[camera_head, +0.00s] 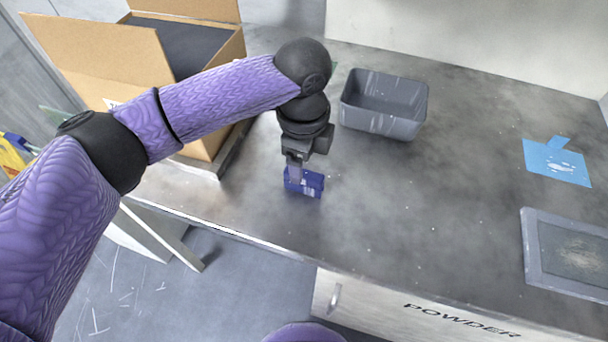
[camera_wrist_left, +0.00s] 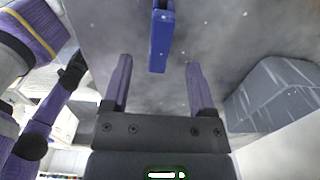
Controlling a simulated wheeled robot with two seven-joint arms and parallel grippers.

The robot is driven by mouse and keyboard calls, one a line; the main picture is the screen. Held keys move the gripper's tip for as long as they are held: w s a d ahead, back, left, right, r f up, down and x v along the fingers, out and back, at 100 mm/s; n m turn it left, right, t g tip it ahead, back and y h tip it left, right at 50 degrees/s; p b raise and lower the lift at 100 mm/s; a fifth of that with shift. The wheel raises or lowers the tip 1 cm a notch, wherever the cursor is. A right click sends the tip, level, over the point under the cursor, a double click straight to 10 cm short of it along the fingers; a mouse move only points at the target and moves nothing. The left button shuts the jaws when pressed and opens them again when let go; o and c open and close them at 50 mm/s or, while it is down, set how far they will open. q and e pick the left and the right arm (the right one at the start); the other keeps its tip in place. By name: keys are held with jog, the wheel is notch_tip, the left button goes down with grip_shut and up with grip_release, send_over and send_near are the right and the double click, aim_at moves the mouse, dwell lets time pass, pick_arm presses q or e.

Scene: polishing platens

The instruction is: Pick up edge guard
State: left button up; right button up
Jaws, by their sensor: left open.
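The edge guard, which I take to be the small dark blue piece (camera_head: 311,186), is at the near part of the grey worktop. My left gripper (camera_head: 297,174) points down right at it and partly hides it. In the left wrist view the blue edge guard (camera_wrist_left: 161,42) shows between and just beyond the two spread fingers of the left gripper (camera_wrist_left: 158,68). There are visible gaps on both sides of it, so the left gripper is open and not clamped on it. My right gripper is not in view.
A grey bin (camera_head: 384,128) stands behind and right of the gripper. An open cardboard box (camera_head: 222,58) with dark contents is at the back left. A blue sheet (camera_head: 556,163) and a grey framed plate (camera_head: 533,249) lie at the right. The middle of the worktop (camera_head: 430,190) is clear.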

aim_at(304, 173)
pick_arm(q)
notch_tip(304, 173, down, 6)
jog(key=shift+f+b, duration=0.2)
jog(key=shift+b, duration=1)
jog(key=shift+r, duration=0.1)
jog(key=c, duration=0.4)
grip_shut()
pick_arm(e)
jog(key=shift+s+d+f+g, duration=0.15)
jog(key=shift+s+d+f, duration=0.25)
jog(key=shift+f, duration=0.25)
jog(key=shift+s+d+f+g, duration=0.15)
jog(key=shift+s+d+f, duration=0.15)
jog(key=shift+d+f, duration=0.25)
